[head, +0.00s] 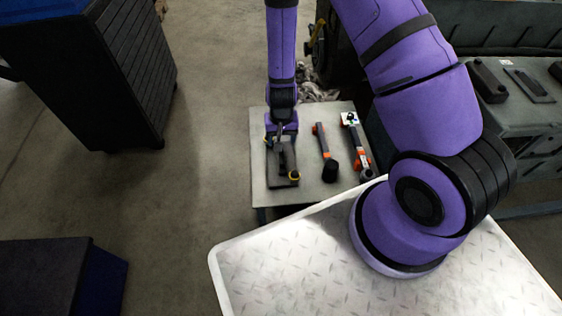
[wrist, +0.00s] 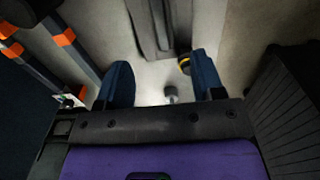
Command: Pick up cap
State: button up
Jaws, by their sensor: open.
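My gripper (head: 282,134) is over the far left part of a small grey table (head: 304,118), pointing down. In the wrist view its two dark blue fingers (wrist: 163,78) are apart with nothing clamped between them. A small grey rounded piece (wrist: 171,94) shows between the fingers, close to the palm edge; it may be the cap, but I cannot tell for sure. In the head view I cannot make this piece out. A dark grey long part (head: 281,165) lies just in front of the gripper, with a yellow-ringed black end (head: 294,176); the ring also shows beside one finger (wrist: 184,63).
A black-and-orange tool (head: 325,150) and another orange-marked tool (head: 356,147) lie on the table to the right. My white tread-plate deck (head: 290,275) is in front. A dark cabinet (head: 95,75) stands left, a bench (head: 525,105) right. The floor between cabinet and table is clear.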

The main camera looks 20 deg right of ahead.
aim_at(281, 155)
jog(key=shift+w+f, duration=0.1)
jog(key=shift+f, duration=5.15)
jog(key=shift+c, duration=0.3)
grip_shut()
